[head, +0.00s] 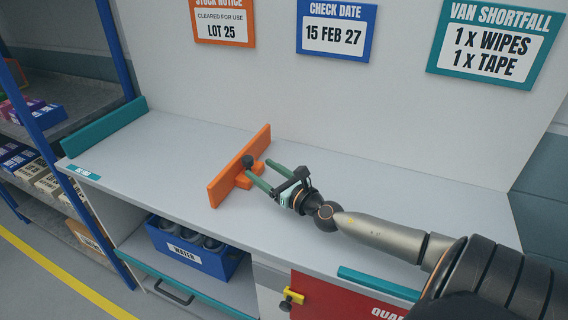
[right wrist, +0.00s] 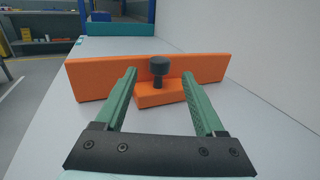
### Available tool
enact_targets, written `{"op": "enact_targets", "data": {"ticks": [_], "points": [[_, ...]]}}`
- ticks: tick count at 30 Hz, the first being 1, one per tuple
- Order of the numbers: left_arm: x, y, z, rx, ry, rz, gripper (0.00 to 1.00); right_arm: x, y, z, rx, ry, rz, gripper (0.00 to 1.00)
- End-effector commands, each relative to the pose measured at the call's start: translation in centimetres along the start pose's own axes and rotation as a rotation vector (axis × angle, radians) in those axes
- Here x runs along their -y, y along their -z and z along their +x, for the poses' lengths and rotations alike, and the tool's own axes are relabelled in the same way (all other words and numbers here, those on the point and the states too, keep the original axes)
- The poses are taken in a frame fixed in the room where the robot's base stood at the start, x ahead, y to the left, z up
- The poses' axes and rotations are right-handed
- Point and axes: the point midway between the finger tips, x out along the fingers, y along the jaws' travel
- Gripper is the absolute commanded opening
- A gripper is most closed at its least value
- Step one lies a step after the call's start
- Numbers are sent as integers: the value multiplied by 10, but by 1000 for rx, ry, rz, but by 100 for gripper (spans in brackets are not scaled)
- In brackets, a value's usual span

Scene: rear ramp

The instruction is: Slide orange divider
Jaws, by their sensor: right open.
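The orange divider (head: 238,168) stands upright on the grey worktop, running from the back wall toward the front edge. It has a foot on its right side and a dark round knob (head: 248,161). My right gripper (head: 259,174) is open at the right of the divider, its green fingers pointing at the knob. In the right wrist view the divider (right wrist: 100,76) spans ahead of the fingers (right wrist: 158,80), and the knob (right wrist: 158,66) shows between and just beyond the fingertips. I cannot tell whether the fingers touch the divider. My left gripper is not in view.
The worktop (head: 150,150) is clear left of the divider up to a teal end strip (head: 103,127). A wall with signs (head: 335,30) stands behind. A blue water crate (head: 190,255) sits below, and a red panel (head: 335,296) is at the front right.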

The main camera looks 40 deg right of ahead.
Motion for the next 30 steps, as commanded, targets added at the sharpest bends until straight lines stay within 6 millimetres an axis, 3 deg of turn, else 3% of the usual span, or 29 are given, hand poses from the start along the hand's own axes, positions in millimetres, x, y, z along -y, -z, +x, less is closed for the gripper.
{"op": "enact_targets", "data": {"ticks": [16, 30], "points": [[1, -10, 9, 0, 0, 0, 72, 0, 2, -67, -2, -1, 1, 71], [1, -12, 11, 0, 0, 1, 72, 0, -1, -82, 1, 0, -1, 71]]}}
